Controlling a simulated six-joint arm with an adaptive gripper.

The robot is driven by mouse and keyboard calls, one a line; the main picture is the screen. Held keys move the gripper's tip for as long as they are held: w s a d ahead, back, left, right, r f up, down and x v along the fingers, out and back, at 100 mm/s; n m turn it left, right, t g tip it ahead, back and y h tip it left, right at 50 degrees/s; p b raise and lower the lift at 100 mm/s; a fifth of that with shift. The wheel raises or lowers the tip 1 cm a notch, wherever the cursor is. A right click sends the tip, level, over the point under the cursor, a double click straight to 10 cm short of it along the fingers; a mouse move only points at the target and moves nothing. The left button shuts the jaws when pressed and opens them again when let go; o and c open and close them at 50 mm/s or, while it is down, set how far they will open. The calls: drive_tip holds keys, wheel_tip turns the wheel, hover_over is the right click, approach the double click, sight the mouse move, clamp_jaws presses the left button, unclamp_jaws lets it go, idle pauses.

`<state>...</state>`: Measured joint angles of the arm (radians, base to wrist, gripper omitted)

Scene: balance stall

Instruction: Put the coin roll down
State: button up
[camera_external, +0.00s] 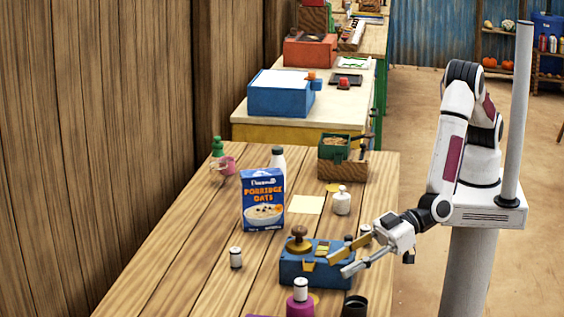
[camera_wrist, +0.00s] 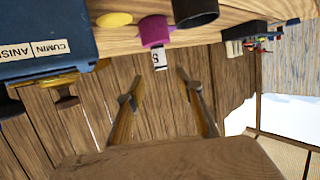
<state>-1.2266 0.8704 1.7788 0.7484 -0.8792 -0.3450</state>
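My gripper (camera_external: 345,258) is at the right side of the blue box (camera_external: 300,272), its fingers spread apart. In the wrist view, my gripper (camera_wrist: 160,88) shows open fingers with nothing visible between them. No coin roll can be made out for certain. A small white cylinder with dark ends (camera_external: 236,257) stands on the table left of the blue box, apart from my gripper. Another small pale piece (camera_external: 365,233) is partly hidden behind my gripper. The blue box also shows in the wrist view (camera_wrist: 40,30), with a label reading CUMIN and ANIS.
A brass knobbed weight (camera_external: 299,240) is on the blue box. A magenta-and-white bottle (camera_external: 300,298) and dark cup (camera_external: 354,306) stand in front. The oats box (camera_external: 263,200), white jar (camera_external: 342,201) and green-topped wooden box (camera_external: 342,165) are behind. The table's left front is clear.

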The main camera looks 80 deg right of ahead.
idle(0.7)
drive_tip(key=w+d+r+m+g+h, duration=0.1)
drive_tip(key=w+d+r+g, duration=0.1)
drive_tip(key=w+d+r, duration=0.9)
drive_tip(key=s+d+r+m+h, duration=0.1)
drive_tip(key=d+r, duration=0.4)
drive_tip(key=d, duration=0.5)
drive_tip(key=s+d+r+m+h, duration=0.1)
drive_tip(key=d+r, duration=0.3)
drive_tip(key=d, duration=0.7)
drive_tip(key=s+d+m+g+h, duration=0.2)
drive_tip(key=s+d+h, duration=0.1)
drive_tip(key=s+d, duration=0.9)
drive_tip(key=s+d+f+m+g+h, duration=0.1)
drive_tip(key=s+d+m+g+h, duration=0.1)
drive_tip(key=s+d, duration=1)
drive_tip(key=d, duration=0.8)
drive_tip(key=shift+s+h, duration=0.25)
drive_tip(key=shift+h, duration=0.15)
